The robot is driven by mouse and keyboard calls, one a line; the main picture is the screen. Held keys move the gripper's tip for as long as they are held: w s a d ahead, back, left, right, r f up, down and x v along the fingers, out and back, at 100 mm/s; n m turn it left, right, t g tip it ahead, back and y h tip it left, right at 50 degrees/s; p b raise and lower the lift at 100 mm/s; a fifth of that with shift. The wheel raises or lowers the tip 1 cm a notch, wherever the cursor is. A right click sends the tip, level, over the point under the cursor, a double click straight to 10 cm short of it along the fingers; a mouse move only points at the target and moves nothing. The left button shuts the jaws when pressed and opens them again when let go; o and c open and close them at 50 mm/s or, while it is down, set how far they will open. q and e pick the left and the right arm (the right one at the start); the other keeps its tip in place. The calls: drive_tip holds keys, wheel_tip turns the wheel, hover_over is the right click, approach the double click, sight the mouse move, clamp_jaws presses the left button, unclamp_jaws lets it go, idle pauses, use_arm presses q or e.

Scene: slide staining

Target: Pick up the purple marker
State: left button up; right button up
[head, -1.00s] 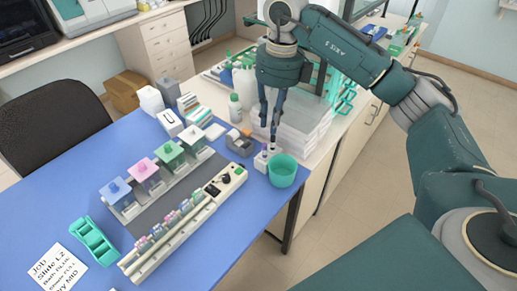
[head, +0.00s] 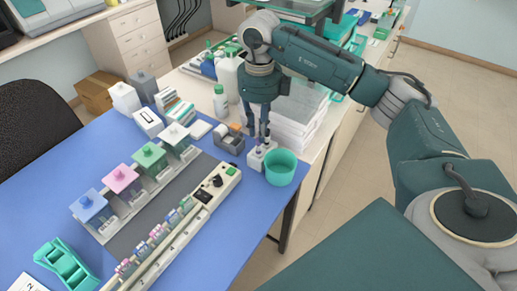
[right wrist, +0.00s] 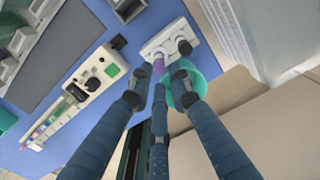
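The purple marker (right wrist: 158,66) shows as a short purple piece in the right wrist view, standing at the edge of a white holder (right wrist: 166,42). In the head view the white holder (head: 260,157) sits at the right edge of the blue table, and the marker cannot be made out there behind the fingers. My right gripper (head: 258,138) points down just above the holder. In the right wrist view my right gripper (right wrist: 158,84) has its three fingers spread around the marker, with visible gaps. My left gripper is not in view.
A teal cup (head: 281,168) stands right beside the holder, close to the fingers. A grey tape dispenser (head: 230,141) is on the left. Clear stacked trays (head: 298,115) stand behind. A staining rack with coloured jars (head: 120,180) fills the middle of the blue table (head: 225,235).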

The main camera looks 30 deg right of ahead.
sight(258, 152)
wheel_tip(258, 152, down, 6)
drive_tip(key=shift+w+r+p, duration=0.1)
drive_tip(key=shift+r+p, duration=0.1)
drive_tip(key=shift+p, duration=1.05)
clamp_jaws()
